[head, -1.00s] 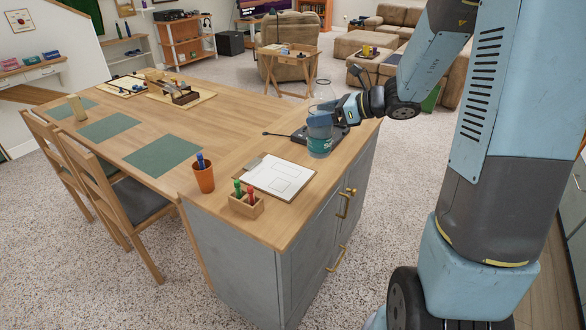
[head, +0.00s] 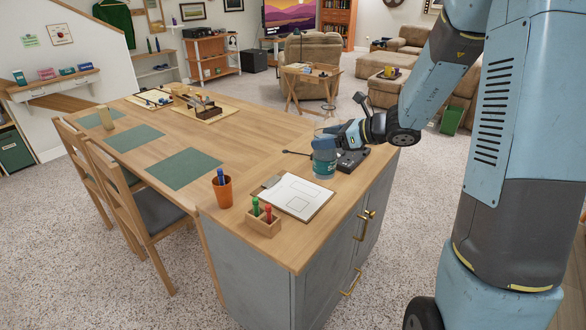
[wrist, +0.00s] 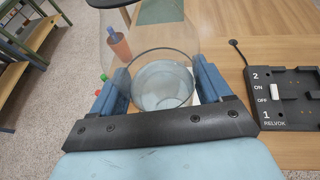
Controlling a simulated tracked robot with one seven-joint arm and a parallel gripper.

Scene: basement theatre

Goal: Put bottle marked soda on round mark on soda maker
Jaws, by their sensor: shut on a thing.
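My gripper (head: 328,140) is shut on a clear bluish bottle (head: 324,164) with a teal lower part, above or on the worktop near its right edge. Its marking is too small to read. In the wrist view the transparent bottle (wrist: 163,83) stands between the two blue fingers, with the worktop showing through it. I cannot tell whether its base touches the worktop. No soda maker or round mark can be made out.
A clipboard (head: 292,196), an orange cup with a blue pen (head: 222,190) and a wooden holder with red and green markers (head: 263,222) stand near the bottle. Green mats (head: 185,168) lie further left. Chairs (head: 135,207) line the table's left side.

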